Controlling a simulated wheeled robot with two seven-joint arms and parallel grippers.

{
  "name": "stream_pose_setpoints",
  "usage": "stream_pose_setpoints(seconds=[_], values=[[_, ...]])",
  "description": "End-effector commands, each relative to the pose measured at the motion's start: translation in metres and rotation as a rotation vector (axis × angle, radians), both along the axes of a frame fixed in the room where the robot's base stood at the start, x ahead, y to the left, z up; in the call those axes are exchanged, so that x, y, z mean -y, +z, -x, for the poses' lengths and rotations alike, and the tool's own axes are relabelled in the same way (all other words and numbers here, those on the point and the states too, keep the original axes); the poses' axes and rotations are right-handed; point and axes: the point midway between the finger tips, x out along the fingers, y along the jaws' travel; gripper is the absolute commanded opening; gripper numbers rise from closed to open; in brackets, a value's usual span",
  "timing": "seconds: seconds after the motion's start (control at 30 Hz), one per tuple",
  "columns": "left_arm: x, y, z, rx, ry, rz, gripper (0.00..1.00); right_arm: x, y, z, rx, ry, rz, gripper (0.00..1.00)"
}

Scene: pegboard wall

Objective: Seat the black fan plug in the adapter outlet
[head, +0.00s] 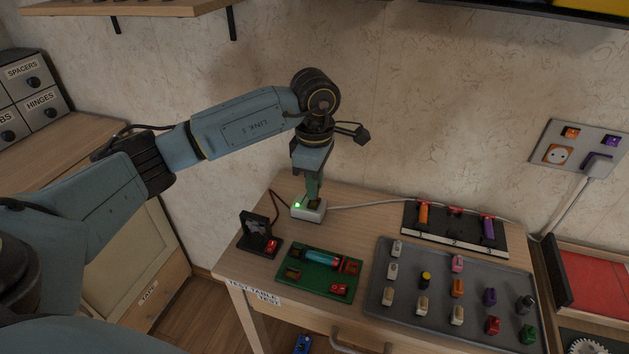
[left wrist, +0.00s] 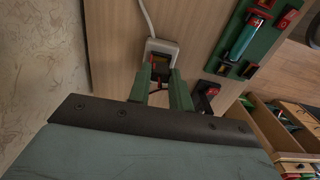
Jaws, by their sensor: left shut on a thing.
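The white adapter (head: 309,212) lies on the workbench near its back left, with a green light lit at its left end. It also shows in the left wrist view (left wrist: 152,46). My left gripper (head: 314,202) points down over it, shut on the black fan plug (left wrist: 160,66). The plug is at the adapter's face between my fingertips; its lower end is hidden, so I cannot tell how deep it sits. A dark red cord runs from there to the small black fan (head: 256,232) at the bench's left edge. My right gripper is out of view.
A green battery board (head: 310,284) lies in front of the adapter. A grey tray (head: 378,296) with several coloured plugs is to the right, before a black numbered rack (head: 410,231). A white cord (head: 365,204) runs from the adapter toward the wall outlet panel (head: 573,147).

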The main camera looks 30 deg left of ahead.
Motion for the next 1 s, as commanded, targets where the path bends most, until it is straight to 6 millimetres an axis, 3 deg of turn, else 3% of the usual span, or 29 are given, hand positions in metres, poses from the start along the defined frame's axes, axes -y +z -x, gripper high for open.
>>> stream_pose_setpoints(seconds=[0.67, 0.7, 0.9, 1.0], values=[[0.0, -0.018, 0.0, 0.0, 0.001, 0.0, 0.0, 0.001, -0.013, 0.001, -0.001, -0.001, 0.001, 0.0], [0.0, -0.018, 0.0, 0.0, 0.001, 0.0, 0.22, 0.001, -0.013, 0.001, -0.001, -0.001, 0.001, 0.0], [0.0, -0.017, 0.0, 0.0, 0.0, 0.0, 0.46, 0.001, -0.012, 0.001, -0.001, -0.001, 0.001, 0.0], [0.0, -0.017, 0.0, 0.0, 0.0, 0.0, 0.46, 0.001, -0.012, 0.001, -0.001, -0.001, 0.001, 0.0]])
